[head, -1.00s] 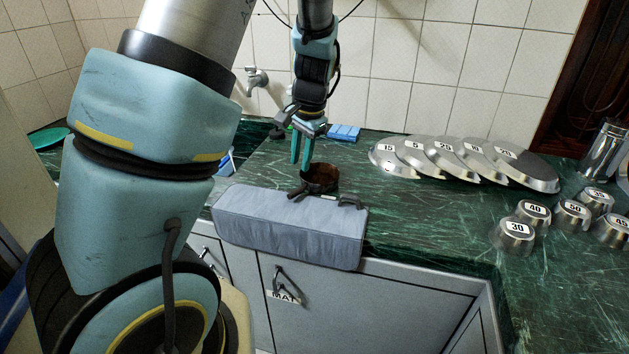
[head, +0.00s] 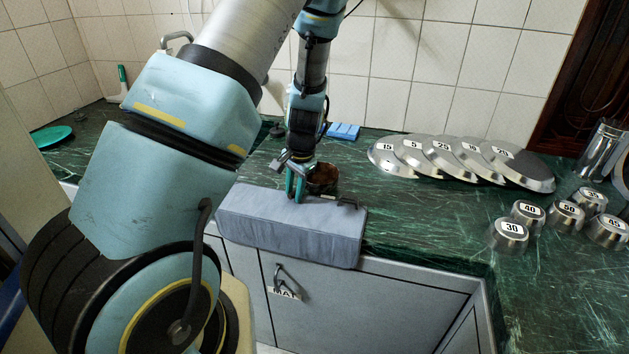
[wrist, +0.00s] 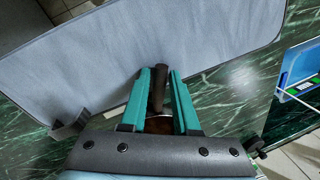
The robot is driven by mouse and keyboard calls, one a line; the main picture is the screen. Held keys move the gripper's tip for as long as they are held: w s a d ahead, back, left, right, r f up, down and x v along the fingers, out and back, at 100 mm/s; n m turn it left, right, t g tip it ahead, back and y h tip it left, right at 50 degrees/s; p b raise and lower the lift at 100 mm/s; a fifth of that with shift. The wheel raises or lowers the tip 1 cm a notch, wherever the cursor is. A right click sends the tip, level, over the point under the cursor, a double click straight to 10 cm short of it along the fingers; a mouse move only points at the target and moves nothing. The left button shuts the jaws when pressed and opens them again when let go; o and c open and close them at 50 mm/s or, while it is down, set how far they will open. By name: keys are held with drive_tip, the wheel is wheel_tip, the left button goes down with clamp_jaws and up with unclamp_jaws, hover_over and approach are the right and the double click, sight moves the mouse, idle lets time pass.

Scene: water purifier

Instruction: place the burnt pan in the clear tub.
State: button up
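The burnt pan (head: 323,178), small and dark brown, stands on the green counter just behind the grey cushion-like block. In the wrist view its brown handle (wrist: 158,88) lies between the two teal fingers of my gripper (wrist: 159,74). The fingers are open astride the handle, with little gap at the tips. In the head view my gripper (head: 295,192) is lowered just left of the pan, at the block's back edge.
The grey block (head: 290,226) lies along the counter's front edge. Numbered metal lids (head: 440,157) and several numbered metal cups (head: 508,235) stand to the right. A blue sponge-like item (head: 343,131) lies near the tiled wall. The counter (head: 420,225) right of the pan is clear.

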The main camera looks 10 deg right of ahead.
clamp_jaws()
idle(1.4)
